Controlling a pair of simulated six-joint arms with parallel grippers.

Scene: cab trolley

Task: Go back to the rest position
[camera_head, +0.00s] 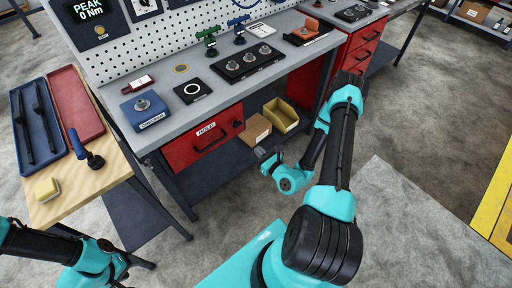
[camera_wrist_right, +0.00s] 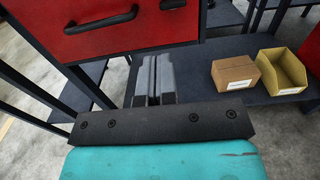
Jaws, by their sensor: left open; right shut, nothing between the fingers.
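My right arm reaches from the bottom centre of the head view, and its right gripper (camera_head: 260,153) hangs in front of the workbench (camera_head: 167,133), below bench-top height. In the right wrist view the fingers of the right gripper (camera_wrist_right: 153,80) are pressed together with nothing between them. They point toward the lower shelf, below the red drawer (camera_wrist_right: 125,22). My left arm shows only in part at the bottom left corner of the head view, near the wooden side table. Its fingers cannot be seen there.
The red drawer labelled HOLD (camera_head: 205,138) is shut. A cardboard box (camera_head: 255,130) and a yellow bin (camera_head: 281,114) stand on the lower shelf (camera_wrist_right: 212,43). The wooden table (camera_head: 80,195) holds trays, a blue-handled tool and a yellow block. Open floor (camera_head: 400,215) lies to the right.

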